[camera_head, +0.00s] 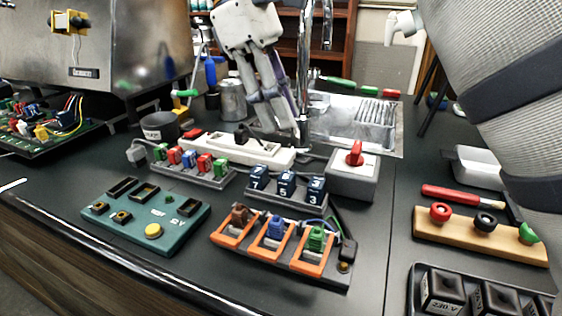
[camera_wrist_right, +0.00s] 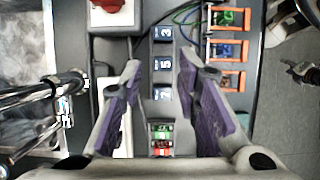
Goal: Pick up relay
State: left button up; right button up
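Three dark blue blocks numbered 7 (camera_head: 258,178), 5 (camera_head: 286,183) and 3 (camera_head: 317,189), which look like relays, stand upright in a row on a grey holder (camera_head: 290,203). They also show in the right wrist view, with the 3 (camera_wrist_right: 164,33), the 5 (camera_wrist_right: 164,63) and the 7 (camera_wrist_right: 163,92). My right gripper (camera_head: 280,130) hangs behind the row in the head view, fingers pointing down. In its wrist view the purple-padded fingers (camera_wrist_right: 160,63) are wide apart with nothing between them.
An orange-framed holder (camera_head: 229,241) stands in front of the blocks, and a green panel (camera_head: 152,228) lies left. A grey box with a red knob (camera_head: 355,154) is right. A tap (camera_head: 305,70) rises behind. A tray of black blocks (camera_head: 413,290) is at lower right.

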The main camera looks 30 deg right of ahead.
aim_at(319, 182)
jog(key=x, duration=0.4)
jog(key=s+p+x, duration=0.1)
jog(key=x, duration=0.2)
jog(key=p+x, duration=0.1)
jog(key=x, duration=0.3)
jog(key=shift+s+d, duration=0.45)
jog(key=shift+f, duration=0.15)
pick_arm(q)
jog(key=w+r, duration=0.1)
jog(key=r+t, duration=0.1)
jog(key=shift+w+r, duration=0.3)
jog(key=shift+w, duration=0.1)
pick_arm(e)
jog(key=shift+w, duration=0.1)
jog(key=c, duration=0.7)
